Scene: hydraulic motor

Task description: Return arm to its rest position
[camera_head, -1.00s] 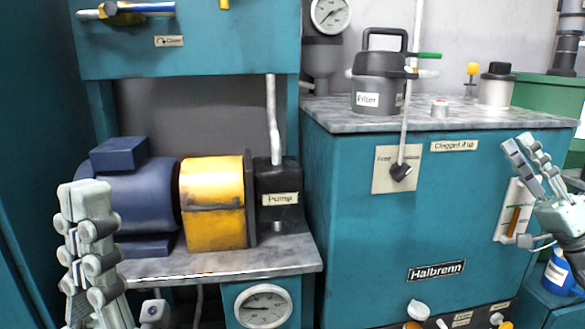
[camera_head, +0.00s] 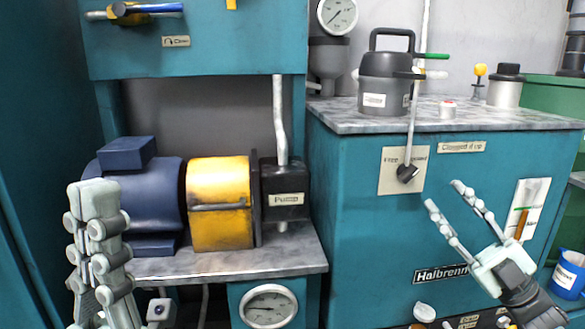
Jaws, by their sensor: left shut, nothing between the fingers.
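My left gripper (camera_head: 95,200) points up at the lower left, in front of the blue motor (camera_head: 155,195). Its fingers are together and it holds nothing. My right gripper (camera_head: 442,195) is at the right, in front of the teal Halbrenn cabinet (camera_head: 360,255). Its two fingers are spread apart and point up and left, with nothing between them. The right arm comes in from the lower right corner.
A yellow coupling guard (camera_head: 220,205) and a black pump (camera_head: 285,190) sit on the left shelf. A lever switch (camera_head: 406,173) is on the cabinet front.

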